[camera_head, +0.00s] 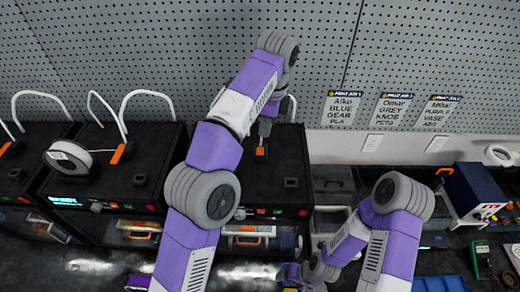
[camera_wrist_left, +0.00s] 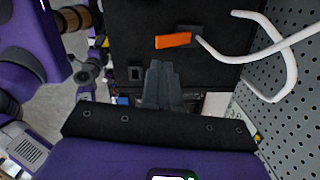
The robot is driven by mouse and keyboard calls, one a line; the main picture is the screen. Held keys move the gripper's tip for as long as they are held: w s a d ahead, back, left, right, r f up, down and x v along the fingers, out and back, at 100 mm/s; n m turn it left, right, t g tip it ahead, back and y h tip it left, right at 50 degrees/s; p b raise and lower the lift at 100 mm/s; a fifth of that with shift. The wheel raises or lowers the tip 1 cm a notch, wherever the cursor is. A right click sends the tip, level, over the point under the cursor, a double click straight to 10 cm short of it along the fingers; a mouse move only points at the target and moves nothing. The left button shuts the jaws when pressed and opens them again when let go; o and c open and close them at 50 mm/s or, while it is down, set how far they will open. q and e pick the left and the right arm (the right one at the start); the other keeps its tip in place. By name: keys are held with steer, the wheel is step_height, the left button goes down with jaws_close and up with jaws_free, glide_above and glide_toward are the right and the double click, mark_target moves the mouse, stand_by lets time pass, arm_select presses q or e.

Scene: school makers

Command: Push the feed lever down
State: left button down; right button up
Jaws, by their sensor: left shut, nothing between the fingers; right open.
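The orange feed lever (camera_head: 260,151) stands on the dark top of the printer (camera_head: 272,185) in the middle of the head view. In the left wrist view the orange lever (camera_wrist_left: 173,41) lies just beyond my fingertips, with a white tube running from beside it. My left gripper (camera_head: 265,130) is shut and empty, pointing down close over the lever in the head view. In the wrist view its fingers (camera_wrist_left: 160,68) are together, and a gap shows between them and the lever. My right gripper (camera_head: 292,275) is open, low at the bottom of the head view; its fingertips are hard to make out.
A printer (camera_head: 110,190) with a white filament spool (camera_head: 68,157) and an orange lever (camera_head: 117,153) stands to the left. A pegboard wall (camera_head: 420,70) with job cards rises behind. A blue box (camera_head: 475,190) with red parts stands at the right. White tubes loop above the printers.

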mark_target(262, 152)
arm_select(q)
steer(key=shift+w+a+f, duration=0.1)
steer(key=shift+a+f, duration=0.05)
steer(key=shift+f, duration=1.05)
steer(key=shift+w+a+f, duration=0.1)
steer(key=shift+f, duration=1.05)
steer(key=shift+w+a+f, duration=0.1)
steer(key=shift+a+f, duration=0.05)
steer(key=shift+f, duration=1.05)
steer(key=shift+f+b, duration=0.95)
steer(key=shift+f, duration=0.75)
steer(key=shift+d+r+p, duration=0.2)
steer(key=shift+r+p, duration=0.1)
steer(key=shift+p, duration=0.15)
steer(key=shift+s+d+r+p, duration=0.15)
steer(key=shift+d+p, duration=0.15)
steer(key=shift+d, duration=0.2)
steer(key=shift+s+d+r+p, duration=0.15)
steer(key=shift+d+p, duration=0.15)
steer(key=shift+d, duration=0.55)
steer(key=shift+r, duration=0.15)
